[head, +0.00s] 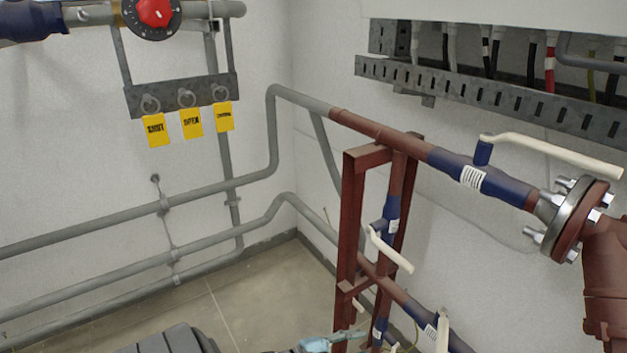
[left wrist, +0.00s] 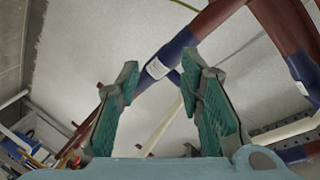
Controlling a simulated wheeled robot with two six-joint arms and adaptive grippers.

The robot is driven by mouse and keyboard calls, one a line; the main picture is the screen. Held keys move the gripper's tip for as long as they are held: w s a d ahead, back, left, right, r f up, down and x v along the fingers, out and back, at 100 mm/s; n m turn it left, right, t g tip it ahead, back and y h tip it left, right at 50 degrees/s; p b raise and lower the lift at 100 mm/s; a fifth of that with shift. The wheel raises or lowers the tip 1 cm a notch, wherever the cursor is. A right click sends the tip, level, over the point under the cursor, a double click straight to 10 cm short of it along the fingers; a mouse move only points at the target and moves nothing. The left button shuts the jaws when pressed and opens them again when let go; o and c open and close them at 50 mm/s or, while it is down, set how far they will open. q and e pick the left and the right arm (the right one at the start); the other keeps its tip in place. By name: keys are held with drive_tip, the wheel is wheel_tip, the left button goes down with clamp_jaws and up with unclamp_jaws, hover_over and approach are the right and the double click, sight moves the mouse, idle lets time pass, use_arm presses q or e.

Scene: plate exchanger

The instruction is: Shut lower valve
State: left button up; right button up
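Several blue valves with cream lever handles sit on red-brown pipes at the right; I cannot tell for certain which one is the lower valve. A low one (head: 418,309) is near the bottom edge, its handle (head: 442,334) cut off by the frame. Another valve (head: 391,222) on the red frame has its handle (head: 392,251) slanting down-right. My left gripper (left wrist: 161,78) is open in the left wrist view, with a cream handle (left wrist: 166,124) seen between its fingers; contact is unclear. Only part of it shows at the bottom of the head view. My right gripper is not in view.
A large upper valve (head: 478,180) with a long handle (head: 555,154) leads to a bolted flange (head: 575,220). A red frame (head: 350,220) stands by the low pipes. Grey pipes (head: 90,231) run along the left wall. Yellow tags (head: 191,123) hang there.

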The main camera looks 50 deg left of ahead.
use_arm(q)
drive_tip(key=s+a+f+n+g+y+p, duration=0.1)
drive_tip(key=s+f+n+g+y+p, duration=0.3)
drive_tip(key=s+f+n, duration=0.3)
drive_tip(key=s+f+g, duration=0.1)
drive_tip(key=s+f, duration=0.2)
drive_tip(key=shift+s+f+y, duration=0.25)
drive_tip(key=shift+s+y, duration=0.15)
